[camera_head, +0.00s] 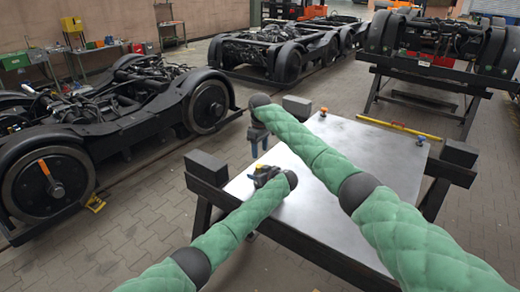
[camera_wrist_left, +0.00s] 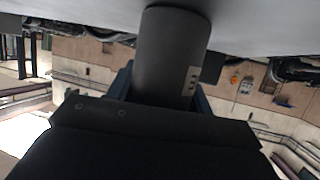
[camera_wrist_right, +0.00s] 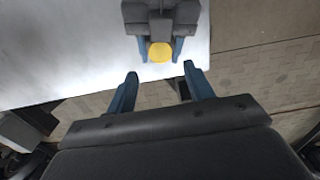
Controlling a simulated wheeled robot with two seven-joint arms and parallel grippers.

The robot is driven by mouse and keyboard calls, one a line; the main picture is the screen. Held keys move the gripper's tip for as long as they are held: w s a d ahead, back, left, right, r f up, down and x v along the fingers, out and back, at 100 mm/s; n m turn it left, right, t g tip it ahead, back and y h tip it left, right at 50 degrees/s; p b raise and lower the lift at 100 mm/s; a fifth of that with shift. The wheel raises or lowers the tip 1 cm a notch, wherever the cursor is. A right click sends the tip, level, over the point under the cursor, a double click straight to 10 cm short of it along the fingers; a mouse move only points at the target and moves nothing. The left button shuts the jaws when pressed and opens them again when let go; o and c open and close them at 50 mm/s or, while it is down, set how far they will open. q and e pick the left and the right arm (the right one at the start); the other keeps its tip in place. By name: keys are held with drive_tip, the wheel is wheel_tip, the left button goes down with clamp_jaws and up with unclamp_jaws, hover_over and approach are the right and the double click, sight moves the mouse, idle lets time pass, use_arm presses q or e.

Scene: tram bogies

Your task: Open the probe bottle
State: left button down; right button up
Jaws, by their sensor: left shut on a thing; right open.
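The probe bottle shows in the left wrist view as a dark grey cylinder (camera_wrist_left: 170,60) with a small pale label. My left gripper (camera_head: 264,178) is shut around it; its blue fingers show on both sides of the cylinder. In the right wrist view a round yellow cap (camera_wrist_right: 160,52) shows between the left gripper's blue fingers. My right gripper (camera_wrist_right: 161,70) is open and empty, its fingertips apart and pointing toward the cap without touching it. In the head view the right gripper (camera_head: 259,142) hangs near the table's left edge, above and beyond the left one.
The grey metal table top (camera_head: 310,205) is mostly clear. A yellow level (camera_head: 400,128) and small orange-topped items (camera_head: 323,111) lie toward its far side. Dark blocks (camera_head: 207,167) stand at its corners. Tram bogies (camera_head: 130,105) stand on the floor around.

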sight(260, 166)
drive_tip(key=shift+f, duration=4)
drive_tip(key=c, duration=1)
drive_tip(key=o, duration=1.1)
